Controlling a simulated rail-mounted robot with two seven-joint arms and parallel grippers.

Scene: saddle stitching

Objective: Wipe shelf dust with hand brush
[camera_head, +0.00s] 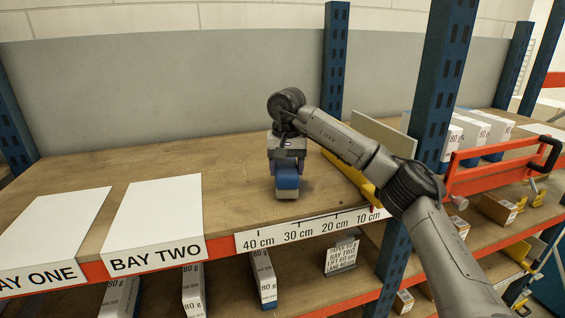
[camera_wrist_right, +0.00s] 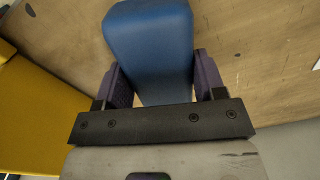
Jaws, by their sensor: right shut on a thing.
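My right gripper (camera_head: 287,168) is over the wooden shelf (camera_head: 235,185), left of the blue upright. It is shut on a hand brush (camera_head: 287,182) with a blue body and a pale lower edge. In the right wrist view the blue brush (camera_wrist_right: 155,45) sits between the two purple finger pads of the gripper (camera_wrist_right: 163,80). The brush is low over the boards; I cannot tell whether it touches them. A few small dark specks show on the boards; I cannot tell whether they are dust. My left gripper is out of view.
White panels marked BAY ONE (camera_head: 55,235) and BAY TWO (camera_head: 155,215) lie at the left. A centimetre scale (camera_head: 310,230) runs along the front edge. A yellow part (camera_head: 345,168) lies right of the gripper, near the blue upright (camera_head: 440,90). The shelf's back left is clear.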

